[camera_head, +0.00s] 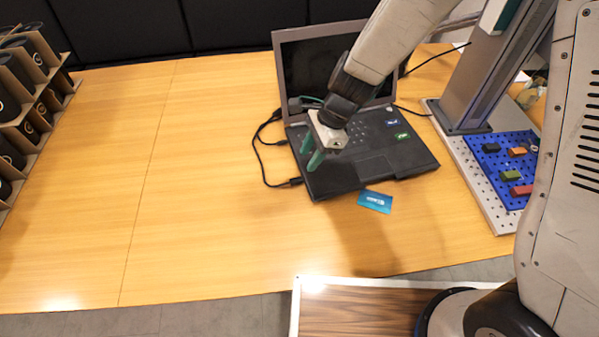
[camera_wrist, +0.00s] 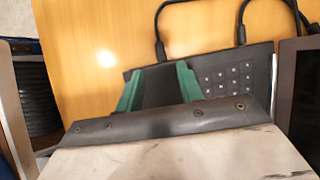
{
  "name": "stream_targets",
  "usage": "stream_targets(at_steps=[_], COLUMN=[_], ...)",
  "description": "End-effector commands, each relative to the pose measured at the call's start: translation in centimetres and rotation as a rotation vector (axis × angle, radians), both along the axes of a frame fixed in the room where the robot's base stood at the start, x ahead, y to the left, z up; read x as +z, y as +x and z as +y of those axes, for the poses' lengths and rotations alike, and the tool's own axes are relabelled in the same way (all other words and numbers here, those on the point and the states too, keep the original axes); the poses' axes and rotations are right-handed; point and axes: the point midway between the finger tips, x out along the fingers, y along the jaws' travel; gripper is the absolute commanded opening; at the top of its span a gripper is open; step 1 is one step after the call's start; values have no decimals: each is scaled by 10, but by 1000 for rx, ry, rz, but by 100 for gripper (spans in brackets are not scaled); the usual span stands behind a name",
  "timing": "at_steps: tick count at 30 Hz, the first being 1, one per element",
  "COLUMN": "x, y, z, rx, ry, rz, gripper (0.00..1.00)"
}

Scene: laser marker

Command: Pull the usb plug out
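The open laptop (camera_head: 360,165) stands on the table, with black cables along its left side. A black plug (camera_head: 296,181) sits at the front of that side, and another plug (camera_head: 283,142) sits farther back. In the wrist view the front plug (camera_wrist: 161,50) and the farther plug (camera_wrist: 241,35) meet the laptop's edge. I cannot tell which is the usb plug. My gripper (camera_head: 309,158) is above the laptop's left part, with green fingers apart and nothing between them. In the wrist view my gripper (camera_wrist: 159,70) points toward the front plug, apart from it.
A blue card (camera_head: 375,201) lies before the laptop. A marker machine with a blue pegboard (camera_head: 490,165) stands at right. A rack of black rolls (camera_head: 30,100) is at far left. The table (camera_head: 190,180) is clear left of the cables.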

Motion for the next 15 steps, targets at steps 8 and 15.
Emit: stream_targets(at_steps=[8,15], x=[-37,-65], y=[-6,-9], z=[14,25], rx=[-1,-1], ry=[-1,-1], rz=[6,1], gripper=[37,37])
